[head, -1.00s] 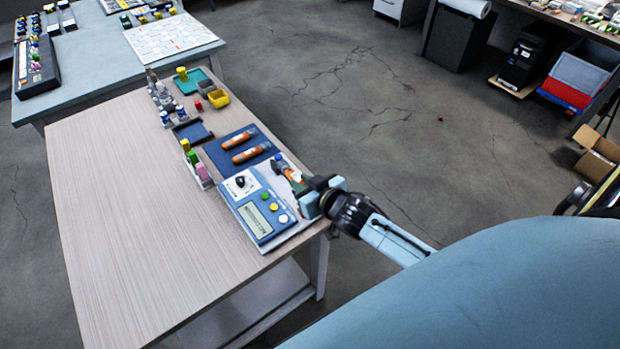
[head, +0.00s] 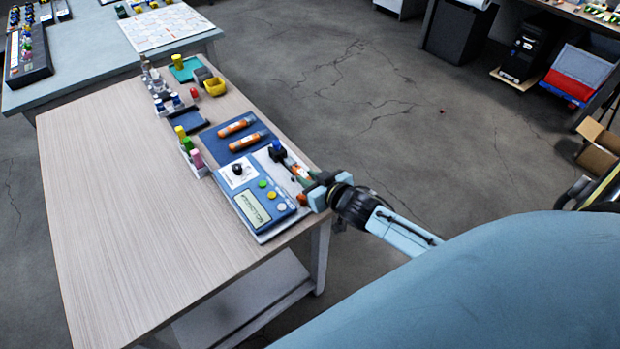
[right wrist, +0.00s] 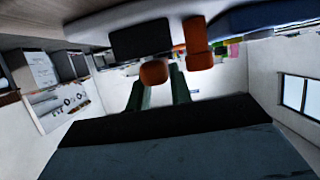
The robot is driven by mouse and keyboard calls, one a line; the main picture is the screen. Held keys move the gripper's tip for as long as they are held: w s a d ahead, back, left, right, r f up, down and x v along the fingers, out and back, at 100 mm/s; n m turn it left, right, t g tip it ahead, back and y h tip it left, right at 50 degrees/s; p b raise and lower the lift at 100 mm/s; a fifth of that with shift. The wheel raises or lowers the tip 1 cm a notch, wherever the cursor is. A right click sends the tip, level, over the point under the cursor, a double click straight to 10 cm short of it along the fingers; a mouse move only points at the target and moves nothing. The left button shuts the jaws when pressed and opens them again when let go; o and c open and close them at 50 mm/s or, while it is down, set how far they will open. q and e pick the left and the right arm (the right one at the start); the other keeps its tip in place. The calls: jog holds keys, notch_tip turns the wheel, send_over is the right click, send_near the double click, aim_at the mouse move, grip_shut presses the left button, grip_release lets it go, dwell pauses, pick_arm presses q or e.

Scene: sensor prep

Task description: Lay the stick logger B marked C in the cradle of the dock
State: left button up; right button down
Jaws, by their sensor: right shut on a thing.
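The blue dock (head: 266,208) with a screen, a black knob and coloured buttons lies on a pale plate at the table's right edge. A black block with a blue top (head: 277,151) stands on the plate's far side. My right gripper (head: 305,182) is at the plate's right edge, shut on an orange stick logger (head: 299,171), largely hidden by the fingers. In the right wrist view a rounded orange end (right wrist: 154,72) shows between the dark green fingers. Its marking is not readable. Two other orange loggers (head: 237,127) (head: 247,141) lie on a blue mat (head: 222,146). My left gripper is out of view.
A rack of coloured tubes (head: 189,150) stands left of the mat. Small bottles (head: 161,107), a yellow bin (head: 215,87) and a teal tray (head: 184,68) are farther back. The table's left and front (head: 130,210) are clear.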

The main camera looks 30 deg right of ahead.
jog(key=shift+p, duration=0.6)
dwell(1.0)
jog(key=shift+f+b, duration=0.55)
jog(key=shift+f, duration=0.5)
dwell(0.8)
jog(key=c, duration=1.2)
grip_release()
jog(key=shift+s, duration=0.1)
jog(key=shift+o, duration=0.2)
jog(key=shift+a, duration=0.25)
jog(key=shift+c, duration=1.1)
